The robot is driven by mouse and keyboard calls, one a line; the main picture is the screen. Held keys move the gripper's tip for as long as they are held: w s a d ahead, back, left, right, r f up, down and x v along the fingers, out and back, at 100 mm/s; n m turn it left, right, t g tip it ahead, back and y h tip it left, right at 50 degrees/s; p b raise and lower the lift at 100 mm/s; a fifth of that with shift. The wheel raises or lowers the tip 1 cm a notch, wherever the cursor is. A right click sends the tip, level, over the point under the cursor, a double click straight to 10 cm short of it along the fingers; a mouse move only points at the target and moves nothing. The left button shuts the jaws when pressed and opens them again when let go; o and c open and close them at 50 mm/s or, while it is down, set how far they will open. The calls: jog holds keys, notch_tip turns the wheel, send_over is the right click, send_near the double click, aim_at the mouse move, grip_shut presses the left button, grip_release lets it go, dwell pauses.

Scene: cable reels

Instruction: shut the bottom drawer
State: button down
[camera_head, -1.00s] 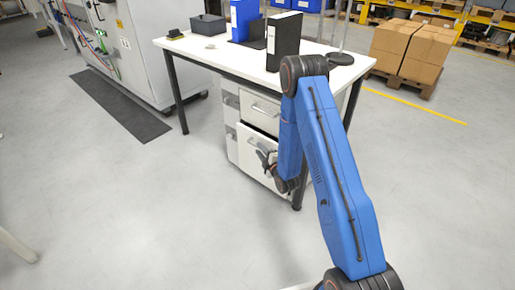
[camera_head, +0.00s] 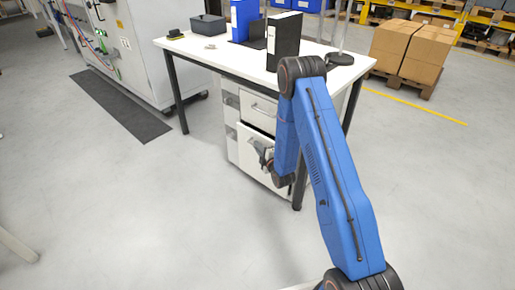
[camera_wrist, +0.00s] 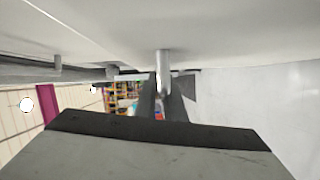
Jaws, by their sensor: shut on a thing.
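The white drawer cabinet (camera_head: 231,125) stands under the table. Its bottom drawer (camera_head: 245,145) shows a tall white front below the upper drawer (camera_head: 259,108). A dark gap runs along the top of the bottom drawer's front, so it stands slightly open. My gripper (camera_head: 264,157) is at that front, shut on the bottom drawer's handle. In the wrist view, the metal handle (camera_wrist: 163,60) sits between the fingertips, close to the white front. My blue arm hides the right part of the drawer.
The white table (camera_head: 215,55) with dark legs stands over the cabinet and carries binders (camera_head: 284,40) and a grey box (camera_head: 208,25). A dark mat (camera_head: 120,105) lies at left. The floor in front of the drawer is clear.

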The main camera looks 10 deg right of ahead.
aim_at(264, 144)
jog(key=shift+w+d, duration=0.6)
jog(key=shift+d, duration=0.2)
jog(key=shift+w+d, duration=0.55)
jog(key=shift+d, duration=0.25)
jog(key=c, duration=1.8)
grip_release()
jog(key=shift+d, duration=0.1)
jog(key=shift+c, duration=0.2)
jog(key=v, duration=1.7)
jog(key=shift+s, duration=0.2)
